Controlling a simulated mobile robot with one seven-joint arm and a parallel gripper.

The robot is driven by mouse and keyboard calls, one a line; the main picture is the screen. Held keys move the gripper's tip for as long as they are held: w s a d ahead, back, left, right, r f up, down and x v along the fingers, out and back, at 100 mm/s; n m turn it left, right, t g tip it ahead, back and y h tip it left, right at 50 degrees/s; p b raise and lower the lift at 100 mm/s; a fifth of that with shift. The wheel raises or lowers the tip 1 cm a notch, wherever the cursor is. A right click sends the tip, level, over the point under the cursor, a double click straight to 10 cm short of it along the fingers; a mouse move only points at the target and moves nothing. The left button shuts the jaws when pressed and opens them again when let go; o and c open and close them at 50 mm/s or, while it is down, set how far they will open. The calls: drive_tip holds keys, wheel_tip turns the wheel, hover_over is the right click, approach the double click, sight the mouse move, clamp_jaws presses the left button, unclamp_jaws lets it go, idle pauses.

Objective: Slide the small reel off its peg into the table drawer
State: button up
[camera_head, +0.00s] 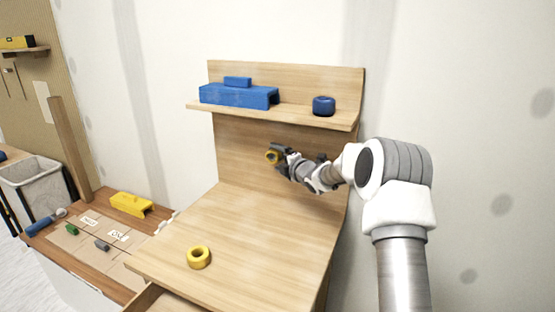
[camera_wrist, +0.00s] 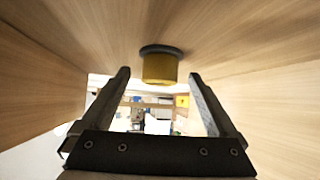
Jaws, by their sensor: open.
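A small yellow reel (camera_head: 272,157) is at the back panel of the wooden table unit, under the shelf. In the wrist view the reel (camera_wrist: 160,69) sticks out from a wooden surface with a dark disc (camera_wrist: 161,49) at its base. The peg itself is hidden. My gripper (camera_head: 278,153) reaches in from the right and is open. In the wrist view its two fingers (camera_wrist: 160,74) stand on either side of the reel, with gaps to both. The table drawer (camera_head: 146,300) shows at the lower edge, pulled out at least partly; its inside is mostly cut off.
A larger yellow ring (camera_head: 198,257) lies on the tabletop (camera_head: 245,220), which is otherwise clear. The shelf (camera_head: 290,113) above holds a blue block (camera_head: 238,96) and a blue roll (camera_head: 323,106). A lower bench with a yellow tool (camera_head: 131,205) stands left.

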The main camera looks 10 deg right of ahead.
drive_tip(key=shift+w, duration=0.25)
drive_tip(key=shift+c, duration=0.3)
drive_tip(key=shift+a, duration=0.1)
clamp_jaws()
idle(0.4)
